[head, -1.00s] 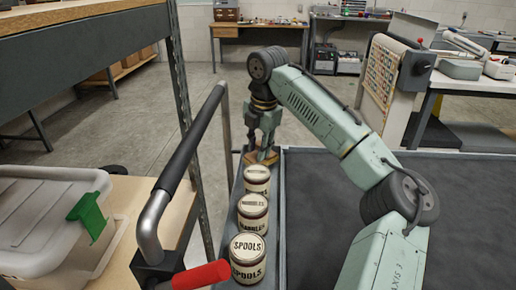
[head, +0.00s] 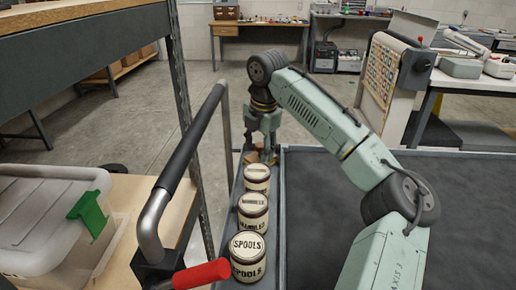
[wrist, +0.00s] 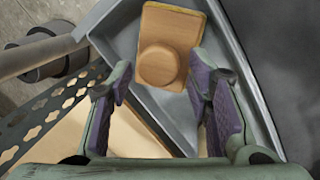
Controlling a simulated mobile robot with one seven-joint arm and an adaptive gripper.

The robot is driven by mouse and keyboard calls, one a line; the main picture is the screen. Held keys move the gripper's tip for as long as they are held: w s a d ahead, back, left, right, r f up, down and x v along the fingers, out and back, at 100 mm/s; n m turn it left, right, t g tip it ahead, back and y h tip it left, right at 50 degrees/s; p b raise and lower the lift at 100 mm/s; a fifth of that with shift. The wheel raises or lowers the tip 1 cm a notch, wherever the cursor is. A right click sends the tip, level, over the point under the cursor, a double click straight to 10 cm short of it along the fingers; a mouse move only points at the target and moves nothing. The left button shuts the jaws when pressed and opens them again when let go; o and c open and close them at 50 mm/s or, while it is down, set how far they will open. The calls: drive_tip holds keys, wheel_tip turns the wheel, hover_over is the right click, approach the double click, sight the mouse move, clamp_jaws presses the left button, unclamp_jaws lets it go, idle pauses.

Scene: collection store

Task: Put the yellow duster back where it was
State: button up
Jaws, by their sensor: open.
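A wooden block with a round knob and a thin yellow edge, which looks like the yellow duster (wrist: 168,48), lies in the far end of a narrow grey tray (wrist: 128,35). In the head view the duster (head: 255,157) is small and partly hidden behind my fingers. My gripper (wrist: 160,72) is open, with its purple-padded fingers on either side of the knob's near side in the wrist view. No grip on the block shows. In the head view my gripper (head: 262,148) is low over the tray's far end.
Three labelled tins, the nearest a spools tin (head: 248,258), stand in a row in the tray, nearer the head camera. A dark flat surface (head: 460,200) lies right of it. A black handle (head: 190,145) and a shelf post (head: 182,90) stand left.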

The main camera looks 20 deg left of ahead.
wheel_tip(320, 180, up, 12)
drive_tip(key=s+d, duration=0.1)
drive_tip(key=shift+s+d, duration=0.2)
drive_tip(key=shift+d, duration=0.15)
